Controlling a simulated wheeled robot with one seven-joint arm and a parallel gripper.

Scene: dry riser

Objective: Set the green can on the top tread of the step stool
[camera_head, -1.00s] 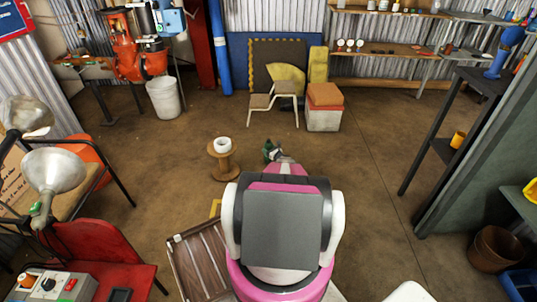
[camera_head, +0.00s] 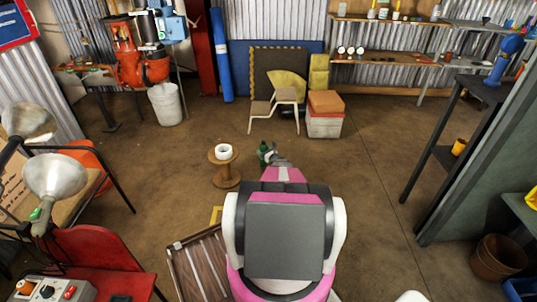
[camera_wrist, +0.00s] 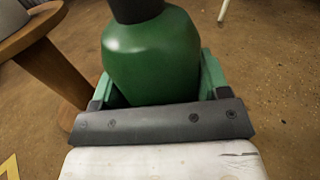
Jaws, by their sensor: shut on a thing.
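The green can (camera_head: 263,153) has a dark top and stands roughly upright at the end of my arm. My gripper (camera_head: 272,158) is shut on it. In the wrist view, the can (camera_wrist: 150,55) fills the space between the two green fingers of my gripper (camera_wrist: 157,85); its upper end is cut off by the frame. The step stool (camera_head: 286,95) stands further back, beyond the can and apart from it. Its pale frame bears a higher tread on the right and a lower tread (camera_head: 259,108) on the left. No can shows on either tread.
A wooden spool (camera_head: 226,176) with a white roll (camera_head: 223,151) on it stands just left of the can. An orange-topped box (camera_head: 325,122) stands right of the stool. Dark panels lean behind the stool. The floor between can and stool is clear.

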